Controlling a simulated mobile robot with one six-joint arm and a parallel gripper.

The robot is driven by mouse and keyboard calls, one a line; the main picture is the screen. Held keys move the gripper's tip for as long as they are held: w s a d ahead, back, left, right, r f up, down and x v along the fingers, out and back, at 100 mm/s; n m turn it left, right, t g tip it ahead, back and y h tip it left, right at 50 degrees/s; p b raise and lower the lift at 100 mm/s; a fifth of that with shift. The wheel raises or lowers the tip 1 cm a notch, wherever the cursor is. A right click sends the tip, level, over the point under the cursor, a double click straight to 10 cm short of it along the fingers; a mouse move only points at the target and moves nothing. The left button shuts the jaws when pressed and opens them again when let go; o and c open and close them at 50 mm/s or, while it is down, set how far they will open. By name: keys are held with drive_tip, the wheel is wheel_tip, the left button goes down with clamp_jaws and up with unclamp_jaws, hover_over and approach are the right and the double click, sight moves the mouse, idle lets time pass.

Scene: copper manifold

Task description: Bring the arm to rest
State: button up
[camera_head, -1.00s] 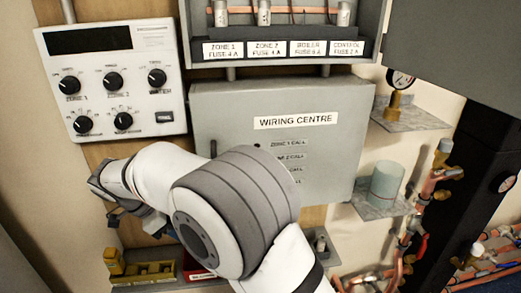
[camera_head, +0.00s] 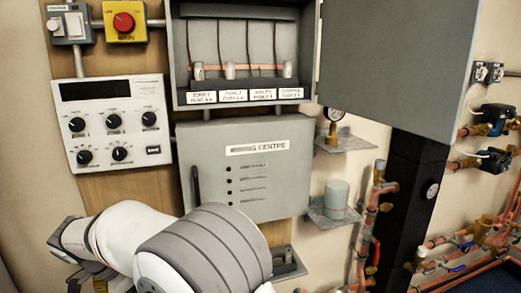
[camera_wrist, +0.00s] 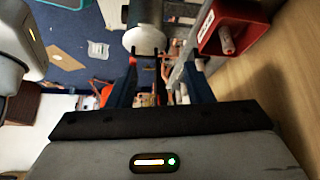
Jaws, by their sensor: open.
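My arm (camera_head: 200,250), white with grey bands, reaches up from the bottom of the head view in front of the board, bent toward the lower left. Its far end lies at the lower left edge, and my gripper's fingers cannot be made out there. In the wrist view my gripper (camera_wrist: 160,82) is open, its two dark blue fingers apart. I see nothing held between them. A pale cylinder (camera_wrist: 145,38) and a red box (camera_wrist: 232,28) with a peg show beyond the fingers; their distance is hard to tell.
The grey wiring centre (camera_head: 250,190) is behind my arm, below the open fuse box (camera_head: 240,101). A white control panel (camera_head: 115,130) is left. A shelf with a pale green cylinder (camera_head: 336,195), a black column (camera_head: 398,200) and copper pipes (camera_head: 470,245) are right. Blue floor (camera_wrist: 65,60) shows in the wrist view.

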drive_tip(key=d+r+n+g+y+p, duration=0.1)
drive_tip(key=d+r+n+y+p, duration=0.3)
drive_tip(key=d, duration=0.9)
drive_tip(key=d+r+n+g+h, duration=0.15)
drive_tip(key=d+r, duration=0.35)
drive_tip(key=d, duration=0.8)
drive_tip(key=s+d+n+t+y+p, duration=0.2)
drive_tip(key=s+d+n, duration=0.4)
drive_tip(key=s+d, duration=0.5)
drive_tip(key=d+y+p, duration=0.1)
drive_tip(key=d, duration=0.2)
drive_tip(key=shift+d+r, duration=0.15)
drive_tip(key=shift+r, duration=0.25)
drive_tip(key=shift+w+n, duration=0.1)
drive_tip(key=shift+n, duration=0.15)
drive_tip(key=shift+c, duration=1.1)
